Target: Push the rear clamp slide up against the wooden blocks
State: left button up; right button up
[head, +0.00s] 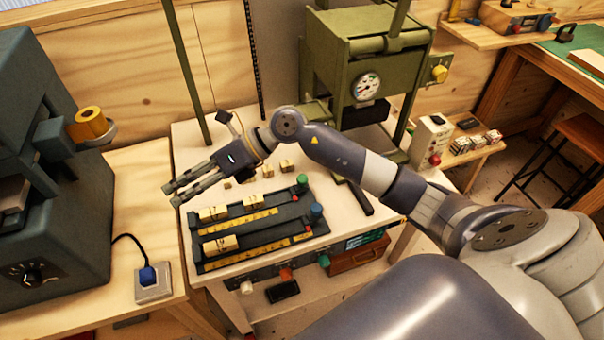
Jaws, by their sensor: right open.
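A dark clamp fixture (270,236) with two parallel channels and yellow scales lies on the pale bench. In its rear channel are light wooden blocks (213,213) at the left and more wooden blocks (253,203) farther right, with a space between. The front channel holds wooden blocks (220,244) near its left end. A green knob (302,180) stands at the rear channel's right end and a blue knob (316,211) at the front one's. I cannot clearly make out the rear clamp slide. My right gripper (173,194) is open and empty, above and left of the fixture's rear left corner.
Several loose small blocks (268,171) lie behind the fixture. A dark-handled tool (358,194) lies to its right. A green press (365,70) stands behind, and a large grey machine (60,190) stands on the left table. A black phone-like item (282,291) is in front.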

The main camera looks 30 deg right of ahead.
jog(key=w+d+f+n+g+h, duration=0.1)
jog(key=d+f+h, duration=0.4)
jog(key=d, duration=0.4)
jog(key=g+h, duration=0.2)
jog(key=h, duration=0.6)
send_near(302, 178)
jog(key=shift+m, duration=0.4)
jog(key=f+p, duration=0.1)
jog(key=f, duration=0.4)
jog(key=f+p, duration=0.1)
jog(key=f, duration=0.1)
jog(key=shift+w+d+f+p, duration=0.1)
jog(key=shift+d+f+p, duration=0.1)
jog(key=shift+d+p, duration=0.1)
jog(key=shift+f, duration=0.65)
grip_shut()
jog(key=shift+a, duration=0.15)
